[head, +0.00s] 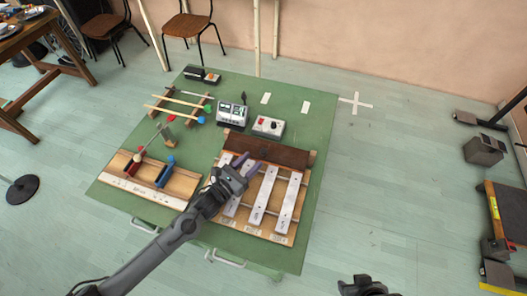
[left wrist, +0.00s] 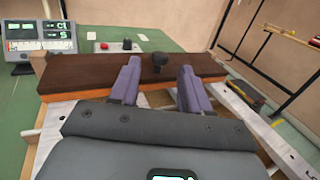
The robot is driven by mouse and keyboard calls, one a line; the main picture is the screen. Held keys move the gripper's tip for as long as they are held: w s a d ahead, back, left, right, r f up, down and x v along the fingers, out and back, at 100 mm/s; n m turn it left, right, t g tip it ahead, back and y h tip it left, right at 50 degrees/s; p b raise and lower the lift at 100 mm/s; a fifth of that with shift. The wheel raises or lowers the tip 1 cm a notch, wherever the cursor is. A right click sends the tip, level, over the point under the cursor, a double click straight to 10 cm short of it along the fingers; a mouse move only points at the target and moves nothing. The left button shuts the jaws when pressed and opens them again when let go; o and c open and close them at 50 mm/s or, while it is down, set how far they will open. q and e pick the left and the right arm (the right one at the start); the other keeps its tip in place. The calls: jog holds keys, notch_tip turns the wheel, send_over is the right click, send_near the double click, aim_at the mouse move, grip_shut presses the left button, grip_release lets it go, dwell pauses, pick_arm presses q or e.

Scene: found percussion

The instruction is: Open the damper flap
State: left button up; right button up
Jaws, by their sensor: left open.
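The damper flap (head: 270,150) is a dark brown board along the far side of the bar instrument, above the silver bars (head: 263,195). My left gripper (head: 243,163) is over the left bars at the flap's near edge. My right gripper (head: 365,286) is at the bottom edge, away from the table, only partly in view.
The green table (head: 318,130) also holds a wooden block tray (head: 180,185) with red and blue pieces, mallets on a rack (head: 182,103), a meter with a display (head: 231,115) and a box with a red button (head: 268,126). The table's right strip is clear.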

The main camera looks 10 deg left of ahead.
aim_at(262, 152)
pick_arm(q)
jog(key=b+x, duration=0.1)
jog(key=x, duration=0.6)
jog(key=shift+c, duration=0.5)
grip_shut()
